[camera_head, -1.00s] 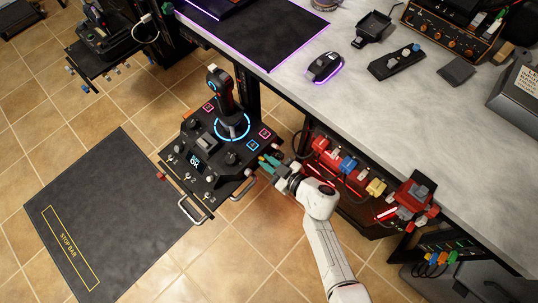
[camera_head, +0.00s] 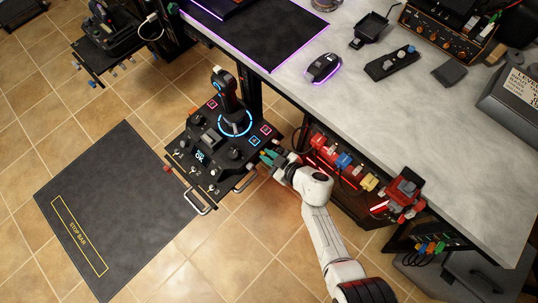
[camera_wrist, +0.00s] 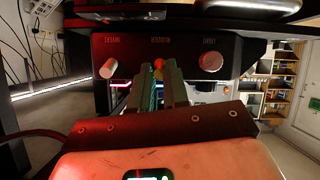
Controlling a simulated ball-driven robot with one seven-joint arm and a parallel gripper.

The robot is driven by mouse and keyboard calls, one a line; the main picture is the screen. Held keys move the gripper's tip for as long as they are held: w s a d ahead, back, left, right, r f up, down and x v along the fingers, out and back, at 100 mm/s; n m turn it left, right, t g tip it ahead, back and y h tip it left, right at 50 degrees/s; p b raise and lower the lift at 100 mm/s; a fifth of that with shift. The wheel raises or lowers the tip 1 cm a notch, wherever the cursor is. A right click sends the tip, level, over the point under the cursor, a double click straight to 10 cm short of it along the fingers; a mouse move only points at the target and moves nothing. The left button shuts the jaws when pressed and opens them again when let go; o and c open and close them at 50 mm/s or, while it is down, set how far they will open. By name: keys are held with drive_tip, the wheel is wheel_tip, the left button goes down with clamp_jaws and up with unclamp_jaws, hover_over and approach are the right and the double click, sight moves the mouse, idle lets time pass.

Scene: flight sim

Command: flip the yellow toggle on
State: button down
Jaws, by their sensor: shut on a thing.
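In the head view, my gripper (camera_head: 267,157) is at the right edge of the black joystick console (camera_head: 180,140). The toggle itself is hidden there.
The joystick (camera_head: 229,90) stands on the console, with metal handles (camera_head: 198,202) at its front. A grey desk (camera_head: 400,110) is on the right, with red devices (camera_head: 404,190) under its edge. A dark mat (camera_head: 115,205) lies on the tiled floor to the left.

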drive_tip(key=c, duration=1.1)
unclamp_jaws()
drive_tip(key=p+v, duration=0.5)
drive_tip(key=v, duration=0.5)
drive_tip(key=shift+s+d+r, duration=0.15)
drive_tip(key=shift+s+d, duration=0.1)
